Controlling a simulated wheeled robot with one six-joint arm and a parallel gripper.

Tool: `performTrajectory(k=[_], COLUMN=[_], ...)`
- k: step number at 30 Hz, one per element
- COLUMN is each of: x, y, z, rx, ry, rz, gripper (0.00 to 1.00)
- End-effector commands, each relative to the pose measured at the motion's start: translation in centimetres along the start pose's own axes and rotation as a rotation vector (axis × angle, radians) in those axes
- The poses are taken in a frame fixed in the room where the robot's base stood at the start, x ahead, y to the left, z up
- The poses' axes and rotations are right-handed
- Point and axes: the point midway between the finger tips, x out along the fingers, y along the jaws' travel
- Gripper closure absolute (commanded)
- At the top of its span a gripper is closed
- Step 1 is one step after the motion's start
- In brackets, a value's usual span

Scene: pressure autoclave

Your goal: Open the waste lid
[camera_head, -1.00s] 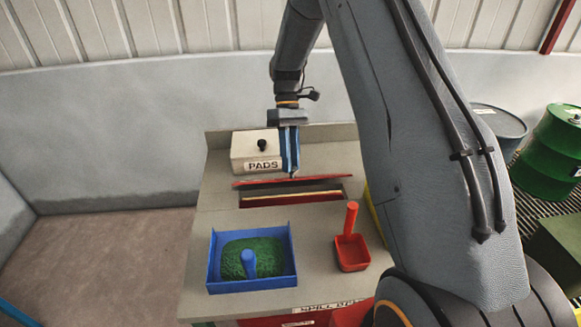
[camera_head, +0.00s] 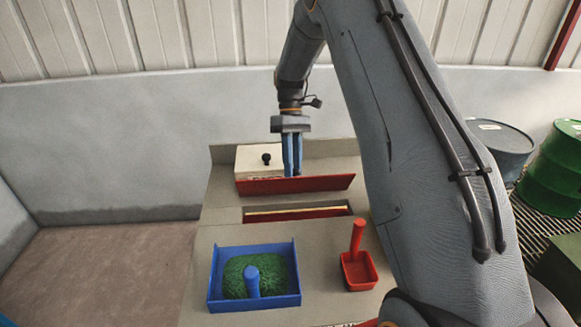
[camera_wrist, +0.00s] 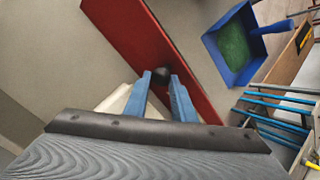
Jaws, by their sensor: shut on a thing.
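The red waste lid (camera_head: 320,184) stands raised on its long back edge behind the slot (camera_head: 250,215) in the bench top, its broad red face toward the head camera. The slot is uncovered and shows a pale strip and red inside. My gripper (camera_head: 292,172) is just behind the lid, its blue fingers pointing down. In the wrist view, the fingers (camera_wrist: 161,84) are closed around a dark round knob (camera_wrist: 161,75) on the red lid (camera_wrist: 135,35). The fingertips are partly hidden behind the lid in the head view.
A white box with a black knob (camera_head: 254,160) stands just left of my gripper. A blue tray (camera_head: 214,280) with green material and a blue handle, and a red scoop (camera_head: 359,271), are on the front of the bench. Drums (camera_head: 553,165) stand at the right.

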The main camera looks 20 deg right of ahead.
Motion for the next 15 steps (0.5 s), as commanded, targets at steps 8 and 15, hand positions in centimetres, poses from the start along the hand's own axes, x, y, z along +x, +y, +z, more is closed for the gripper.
performTrajectory(k=[8,15], x=[0.66,0.39], y=[0.69,0.41], z=[0.29,0.13], rx=[0.002,-0.002], ry=[-0.010,-0.010], rz=[0.008,0.010], gripper=[0.59,0.59])
